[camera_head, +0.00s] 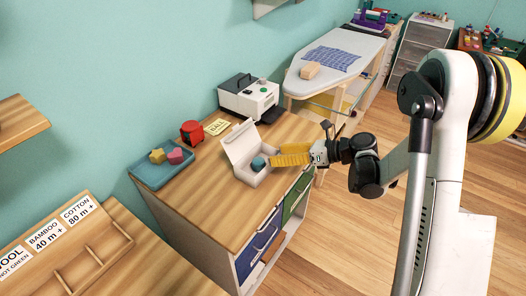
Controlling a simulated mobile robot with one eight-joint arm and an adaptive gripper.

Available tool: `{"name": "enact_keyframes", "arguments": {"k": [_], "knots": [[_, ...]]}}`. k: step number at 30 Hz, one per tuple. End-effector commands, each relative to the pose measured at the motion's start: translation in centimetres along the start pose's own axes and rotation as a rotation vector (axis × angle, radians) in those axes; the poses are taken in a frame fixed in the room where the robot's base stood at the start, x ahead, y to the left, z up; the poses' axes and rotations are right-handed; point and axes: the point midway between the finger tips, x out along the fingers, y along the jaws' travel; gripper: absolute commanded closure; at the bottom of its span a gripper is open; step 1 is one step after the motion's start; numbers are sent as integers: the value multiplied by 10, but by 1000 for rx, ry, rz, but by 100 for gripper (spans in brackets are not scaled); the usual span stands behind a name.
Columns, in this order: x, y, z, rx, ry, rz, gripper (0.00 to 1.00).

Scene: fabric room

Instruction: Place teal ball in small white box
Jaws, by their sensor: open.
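The small white box (239,150) stands on the wooden cabinet top with its lid raised at the back. The teal ball (258,163) shows at the box, against its right inner side, and appears to be inside it. My gripper (277,160), with yellow fingers, reaches in from the right. Its fingertips are at the right rim of the box, just beside the ball. The fingers are open, though the gap between them is hard to make out from here. Whether a finger touches the ball cannot be told.
A blue tray (146,178) with a yellow and a pink block stands left on the cabinet. A red object (192,132), a yellow card (217,127) and a white machine (249,101) stand behind the box. The cabinet's front left top is clear.

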Motion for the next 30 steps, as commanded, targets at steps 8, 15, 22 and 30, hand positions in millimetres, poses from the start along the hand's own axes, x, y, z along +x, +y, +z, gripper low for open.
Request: {"name": "enact_keyframes", "arguments": {"k": [8,15,22,30], "knots": [[-36,0,1,0,-2,-1,37],[-42,1,45,53,-105,-51,37],[-114,7,233,482,-675,-241,37],[-250,21,269,1381,-1374,-317,37]]}}
